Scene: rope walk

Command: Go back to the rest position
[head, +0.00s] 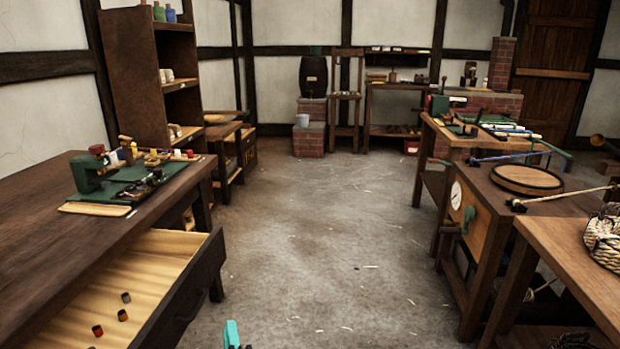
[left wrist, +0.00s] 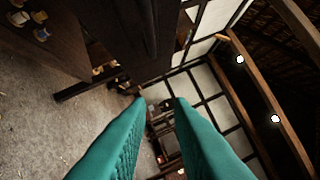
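My left gripper (head: 232,335) shows only as a small teal tip at the bottom edge of the head view, over the floor just right of the open drawer. In the left wrist view its two teal fingers (left wrist: 160,104) stand apart with nothing between them, so it is open and empty. The wrist view is tilted and looks across the room toward the far wall and roof beams. My right gripper is not in view.
The left workbench (head: 45,215) has a drawer (head: 178,322) pulled out, holding several small spools. A green clamp device (head: 92,172) stands on that bench. Right-hand tables carry a round board (head: 527,180) and a rope coil (head: 605,240). The middle floor (head: 330,240) is clear.

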